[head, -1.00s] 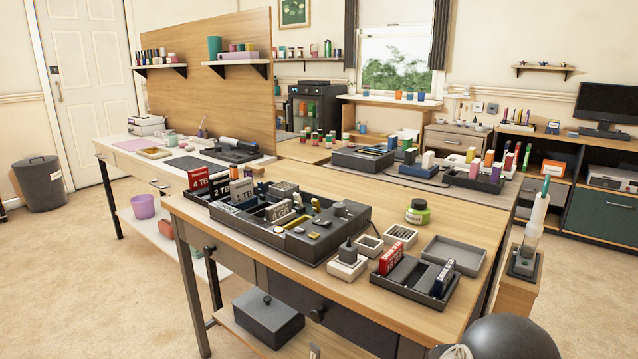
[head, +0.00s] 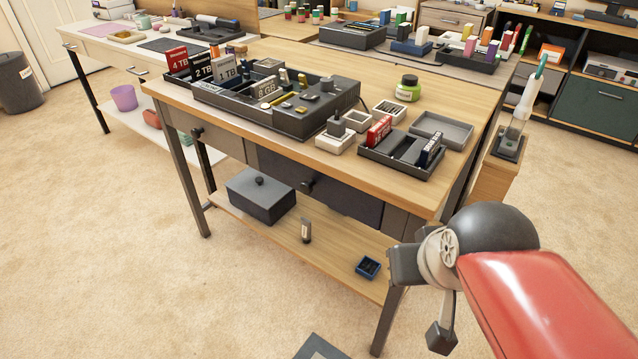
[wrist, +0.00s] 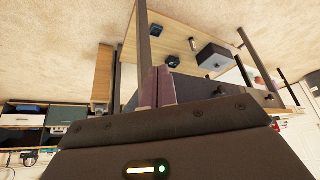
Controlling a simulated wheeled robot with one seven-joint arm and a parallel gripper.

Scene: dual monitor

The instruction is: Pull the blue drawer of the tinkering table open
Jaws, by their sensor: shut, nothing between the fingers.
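The tinkering table (head: 455,115) stands in the middle of the head view. Its dark blue-grey drawer (head: 350,197) is in the front, right of a lighter grey drawer, and looks shut. A dark round knob (head: 307,186) sits on it. In the wrist view the table is upside down, and my gripper (wrist: 156,72) has its mauve fingers together, with nothing between them. The fingers overlap the table's front in that view; I cannot tell their distance from it. In the head view my red arm reaches in at the lower right, near the table's front right corner.
On the lower shelf (head: 335,261) are a dark lidded box (head: 261,194), a small upright item (head: 306,231) and a blue tray (head: 368,267). A table leg (head: 388,318) stands by my arm. Parts trays crowd the tabletop.

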